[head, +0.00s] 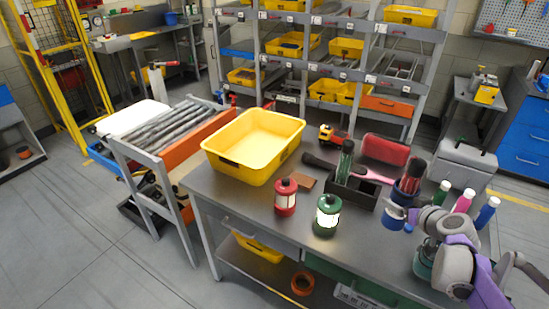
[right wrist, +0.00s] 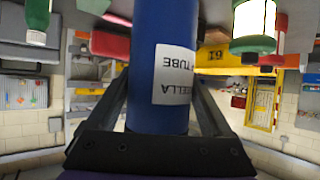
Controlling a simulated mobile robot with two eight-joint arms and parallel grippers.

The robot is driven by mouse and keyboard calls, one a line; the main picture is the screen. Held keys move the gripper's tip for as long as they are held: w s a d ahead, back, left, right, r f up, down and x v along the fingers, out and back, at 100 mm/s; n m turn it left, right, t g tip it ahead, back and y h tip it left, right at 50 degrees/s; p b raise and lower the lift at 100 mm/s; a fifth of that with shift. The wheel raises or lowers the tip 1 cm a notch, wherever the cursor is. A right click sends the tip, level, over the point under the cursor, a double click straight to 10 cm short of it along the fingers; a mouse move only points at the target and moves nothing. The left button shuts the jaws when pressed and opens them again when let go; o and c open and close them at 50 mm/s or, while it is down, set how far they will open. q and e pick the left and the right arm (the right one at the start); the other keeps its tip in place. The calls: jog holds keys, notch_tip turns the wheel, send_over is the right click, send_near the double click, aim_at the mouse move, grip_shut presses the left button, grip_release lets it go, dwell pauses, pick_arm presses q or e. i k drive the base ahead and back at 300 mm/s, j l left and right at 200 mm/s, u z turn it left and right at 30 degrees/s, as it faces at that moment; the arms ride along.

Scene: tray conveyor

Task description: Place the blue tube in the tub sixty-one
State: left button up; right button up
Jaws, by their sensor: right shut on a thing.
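My right gripper (head: 405,214) is shut on the blue tube, above the right part of the table. The blue tube (right wrist: 147,60) stands between the fingers (right wrist: 158,112) in the right wrist view; its white label partly reads "TUBE". In the head view the blue tube (head: 394,222) shows only small beside the gripper. A large empty yellow tub (head: 255,175) stands on the table's left end, away from the gripper. A yellow tub with a dark marking (right wrist: 222,57) shows in the right wrist view; I cannot read it surely. My left gripper is out of view.
Red (head: 286,197) and green (head: 327,215) lanterns stand between the gripper and the tub. Behind them are a dark caddy (head: 352,192) with a green brush, and a red case (head: 386,150). Several capped bottles (head: 463,201) stand at right. Shelves of yellow tubs (head: 345,47) are behind.

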aim_at(250, 146)
jog(key=j, duration=1.25)
jog(key=i+j+u, duration=0.4)
jog(key=j+u, duration=0.15)
jog(key=i+l+u, duration=0.1)
jog(key=i, duration=0.3)
jog(key=i+l+u, duration=0.1)
jog(key=i, duration=0.25)
jog(key=i+l+z, duration=0.45)
jog(key=i+j, duration=0.1)
